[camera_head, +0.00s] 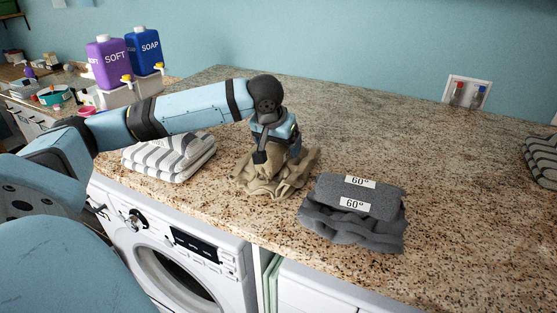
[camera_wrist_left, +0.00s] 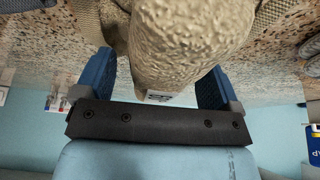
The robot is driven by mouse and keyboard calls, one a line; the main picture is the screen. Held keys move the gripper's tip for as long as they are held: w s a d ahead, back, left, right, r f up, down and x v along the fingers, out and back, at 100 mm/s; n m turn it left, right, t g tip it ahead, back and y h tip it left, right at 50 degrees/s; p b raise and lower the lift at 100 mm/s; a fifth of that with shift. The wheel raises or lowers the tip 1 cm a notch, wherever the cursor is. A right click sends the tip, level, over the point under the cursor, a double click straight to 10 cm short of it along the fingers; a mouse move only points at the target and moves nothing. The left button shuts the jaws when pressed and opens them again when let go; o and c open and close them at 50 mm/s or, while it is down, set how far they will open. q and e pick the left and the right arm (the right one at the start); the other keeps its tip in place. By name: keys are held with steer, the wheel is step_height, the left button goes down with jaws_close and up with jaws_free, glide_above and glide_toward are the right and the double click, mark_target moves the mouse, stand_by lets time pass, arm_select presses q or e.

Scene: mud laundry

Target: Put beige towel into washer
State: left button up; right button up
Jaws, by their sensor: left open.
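The beige towel (camera_head: 257,184) lies crumpled on the granite counter, between a striped towel and dark grey towels. My left gripper (camera_head: 270,152) points down onto it from above and hides its upper part. In the left wrist view the beige towel (camera_wrist_left: 185,45) bulges up between the two blue fingers (camera_wrist_left: 157,80), which stand apart on either side of it. The left gripper is open. The white washer (camera_head: 185,255) stands under the counter at the lower left, its round door showing dark glass. My right gripper is not in view.
Folded grey striped towels (camera_head: 170,156) lie left of the beige one. Dark grey towels (camera_head: 355,212) with 60° labels lie to its right. Purple and blue soap bottles (camera_head: 108,62) stand at the back left. The counter's right half (camera_head: 460,200) is mostly clear.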

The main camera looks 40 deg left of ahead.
arm_select(q)
steer(key=shift+f, duration=0.1)
stand_by(0.3)
steer(key=c, duration=1.5)
